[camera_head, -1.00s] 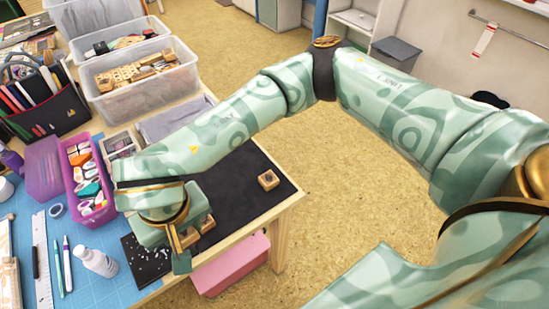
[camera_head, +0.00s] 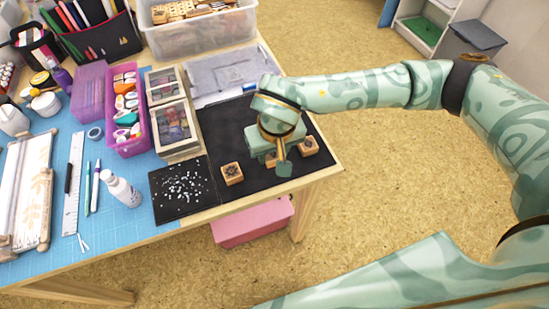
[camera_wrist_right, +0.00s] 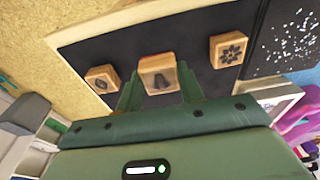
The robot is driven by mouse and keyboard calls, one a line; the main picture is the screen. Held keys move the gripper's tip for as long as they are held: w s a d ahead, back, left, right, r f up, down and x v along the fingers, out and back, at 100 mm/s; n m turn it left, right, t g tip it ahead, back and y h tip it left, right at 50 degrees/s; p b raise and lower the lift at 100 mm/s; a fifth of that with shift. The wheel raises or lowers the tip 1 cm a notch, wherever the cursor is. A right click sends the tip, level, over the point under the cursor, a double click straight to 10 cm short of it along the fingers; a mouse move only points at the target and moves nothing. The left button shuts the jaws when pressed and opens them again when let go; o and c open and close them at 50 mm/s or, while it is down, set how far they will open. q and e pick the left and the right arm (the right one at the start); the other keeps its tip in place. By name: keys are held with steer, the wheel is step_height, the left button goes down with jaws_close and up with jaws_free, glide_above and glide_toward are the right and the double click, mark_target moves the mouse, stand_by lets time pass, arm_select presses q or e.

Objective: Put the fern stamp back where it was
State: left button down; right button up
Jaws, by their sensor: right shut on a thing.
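My right gripper (camera_head: 276,160) is over the black mat (camera_head: 222,125). In the right wrist view its fingers (camera_wrist_right: 159,88) are shut on a wooden stamp (camera_wrist_right: 158,66) with a dark motif, too blurred to name surely as the fern. In the head view this stamp is mostly hidden by the gripper; I cannot tell whether it touches the mat. A stamp with a leaf-like mark (camera_wrist_right: 102,78) stands beside it, right of the gripper in the head view (camera_head: 308,146). A stamp with a flower motif (camera_wrist_right: 229,49) stands apart, at left in the head view (camera_head: 232,173). My left gripper is out of view.
A black speckled sheet (camera_head: 183,190) lies left of the flower stamp. Stacked inkpad-like boxes (camera_head: 170,112), a purple bin (camera_head: 127,110) and a white bottle (camera_head: 122,191) stand farther left. A grey cloth (camera_head: 222,72) lies behind. The table's front edge is close to the stamps.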

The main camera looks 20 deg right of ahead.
mark_target(275, 160)
steer(key=f, duration=0.1)
steer(key=f+b, duration=0.2)
steer(key=f, duration=0.1)
steer(key=shift+w+d+f, duration=0.1)
steer(key=shift+w+d, duration=0.15)
steer(key=shift+d, duration=0.05)
steer(key=shift+r, duration=0.2)
steer(key=o, duration=0.9)
steer(key=shift+f, duration=0.15)
steer(key=r+p, duration=0.1)
steer(key=r, duration=0.2)
steer(key=s+r+p, duration=0.1)
steer(key=r+p, duration=0.1)
steer(key=r, duration=0.2)
steer(key=r+p, duration=0.1)
steer(key=r, duration=0.3)
steer(key=shift+s, duration=0.3)
steer(key=shift+s+r+p, duration=0.15)
steer(key=shift+r+p, duration=0.15)
steer(key=shift+r, duration=0.3)
